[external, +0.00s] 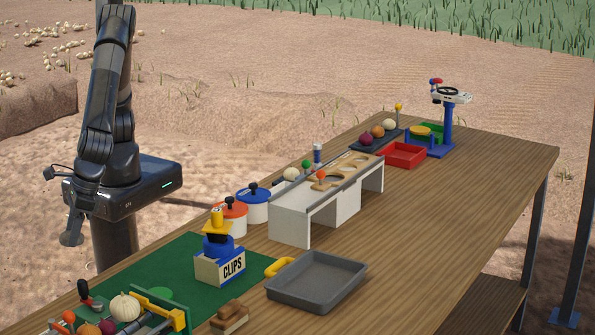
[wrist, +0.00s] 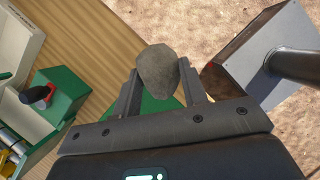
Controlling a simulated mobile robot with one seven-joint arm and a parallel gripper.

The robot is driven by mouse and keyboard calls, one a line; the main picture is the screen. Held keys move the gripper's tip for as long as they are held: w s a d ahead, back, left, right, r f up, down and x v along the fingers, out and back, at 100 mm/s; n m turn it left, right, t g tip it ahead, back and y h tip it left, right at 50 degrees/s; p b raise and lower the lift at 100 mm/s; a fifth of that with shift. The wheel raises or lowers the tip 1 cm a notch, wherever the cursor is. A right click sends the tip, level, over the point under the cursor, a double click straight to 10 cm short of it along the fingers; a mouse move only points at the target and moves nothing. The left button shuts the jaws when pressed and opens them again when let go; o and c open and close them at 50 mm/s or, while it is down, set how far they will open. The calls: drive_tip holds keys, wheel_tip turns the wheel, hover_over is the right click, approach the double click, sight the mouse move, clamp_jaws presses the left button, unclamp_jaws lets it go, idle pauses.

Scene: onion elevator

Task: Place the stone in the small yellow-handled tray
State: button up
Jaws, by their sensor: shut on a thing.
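The stone (wrist: 157,68) is a grey-brown rounded lump, held between the two grey fingers of my gripper (wrist: 159,82) in the wrist view. My gripper is shut on it. The grey tray (external: 316,282) with a yellow handle (external: 280,267) lies near the front middle of the table, right of the CLIPS box. It looks empty.
The CLIPS box (external: 222,266) stands on a green mat left of the tray. A white stand (external: 290,225) is behind the tray, beside orange and blue lidded pots. A brown block (external: 229,317) lies in front. The table right of the tray is clear.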

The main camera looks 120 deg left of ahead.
drive_tip(key=shift+s+d+r, duration=0.1)
drive_tip(key=shift+s+r, duration=0.1)
drive_tip(key=shift+s, duration=0.1)
drive_tip(key=w+a+r+n+t, duration=0.25)
drive_tip(key=w+a+n, duration=0.7)
drive_tip(key=w, duration=0.75)
drive_tip(key=w+a+r+n+t, duration=0.1)
drive_tip(key=w+a+n+t, duration=0.35)
drive_tip(key=w+a, duration=1)
drive_tip(key=n+g, duration=0.1)
drive_tip(key=n, duration=0.1)
hover_over(297, 279)
wheel_tip(297, 279, down, 7)
drive_tip(key=shift+f, duration=1.7)
drive_tip(key=shift+f, duration=0.6)
drive_tip(key=o, duration=1.1)
drive_tip(key=shift+f, duration=0.1)
drive_tip(key=shift+o, duration=0.2)
